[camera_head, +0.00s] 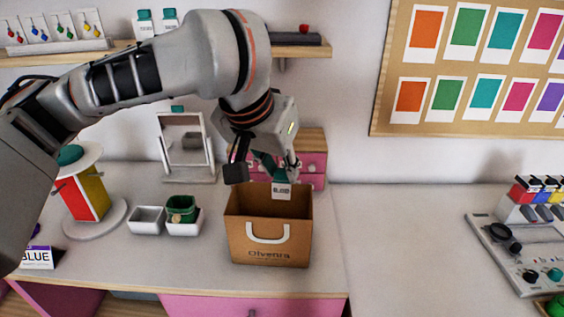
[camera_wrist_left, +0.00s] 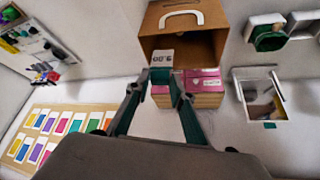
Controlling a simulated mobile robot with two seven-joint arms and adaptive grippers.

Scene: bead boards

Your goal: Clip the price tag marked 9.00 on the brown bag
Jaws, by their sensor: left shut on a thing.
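The brown bag (camera_head: 281,222) stands upright and open on the white counter, with a white handle on its front. It also shows upside down in the wrist view (camera_wrist_left: 203,15). My left gripper (camera_head: 277,168) is above the bag's back side, pointing down. Its fingers (camera_wrist_left: 161,78) are shut on the teal clip of a white price tag (camera_head: 281,191). The tag reads 9.00, upside down in the wrist view (camera_wrist_left: 161,56). It hangs at the bag's back rim, over the opening. I cannot tell whether the clip is around the rim. My right gripper is not in view.
A pink drawer box (camera_head: 313,168) stands close behind the bag. A control panel (camera_head: 509,252) is at far right. The counter right of the bag is clear.

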